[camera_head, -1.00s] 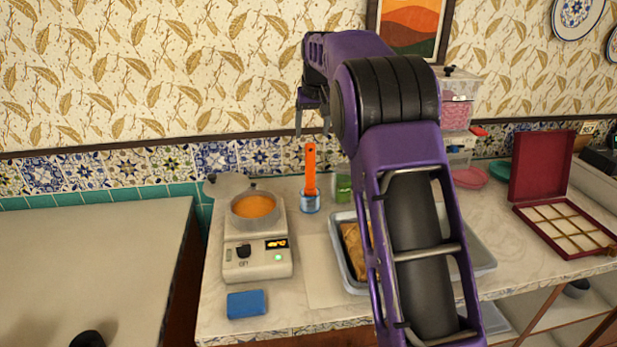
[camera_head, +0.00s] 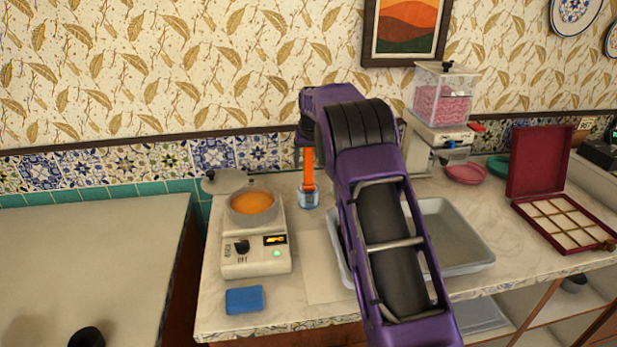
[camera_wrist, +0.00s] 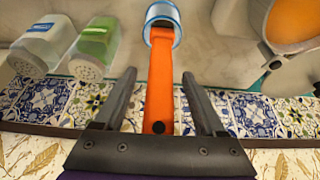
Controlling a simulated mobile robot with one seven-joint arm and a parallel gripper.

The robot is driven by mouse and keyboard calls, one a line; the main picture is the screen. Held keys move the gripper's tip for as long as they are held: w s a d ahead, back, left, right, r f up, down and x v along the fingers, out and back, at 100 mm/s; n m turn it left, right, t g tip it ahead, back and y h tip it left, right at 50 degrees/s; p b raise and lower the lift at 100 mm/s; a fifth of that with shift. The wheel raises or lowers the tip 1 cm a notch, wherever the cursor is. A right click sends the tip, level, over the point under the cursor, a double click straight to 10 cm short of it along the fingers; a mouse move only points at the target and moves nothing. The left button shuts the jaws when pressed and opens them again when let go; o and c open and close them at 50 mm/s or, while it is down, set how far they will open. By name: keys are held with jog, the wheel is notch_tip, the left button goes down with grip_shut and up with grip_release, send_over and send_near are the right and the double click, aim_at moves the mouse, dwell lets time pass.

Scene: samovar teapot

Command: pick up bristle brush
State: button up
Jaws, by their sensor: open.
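The bristle brush (camera_head: 308,172) shows as an orange handle standing upright in a small clear, blue-tinted jar (camera_head: 309,200) behind the scale. Its bristle end is hidden in the jar. In the wrist view the handle (camera_wrist: 160,90) runs between the two fingers of my gripper (camera_wrist: 159,76), with the jar (camera_wrist: 152,14) beyond the fingertips. The fingers are apart, with a gap on each side of the handle. In the head view my gripper (camera_head: 304,154) is at the handle's upper part, partly hidden by my arm.
A scale (camera_head: 256,258) with a pan of orange liquid (camera_head: 253,203) stands left of the jar. A blue sponge (camera_head: 244,300) lies in front. A grey tray (camera_head: 470,262) is to the right, behind my arm. Shaker jars (camera_wrist: 95,47) stand beside the brush in the wrist view.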

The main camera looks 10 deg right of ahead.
jog(key=shift+w+f, duration=0.2)
jog(key=shift+f, duration=0.2)
grip_shut()
jog(key=shift+r, duration=0.1)
notch_tip(320, 180, up, 10)
jog(key=shift+f, duration=0.1)
dwell(0.5)
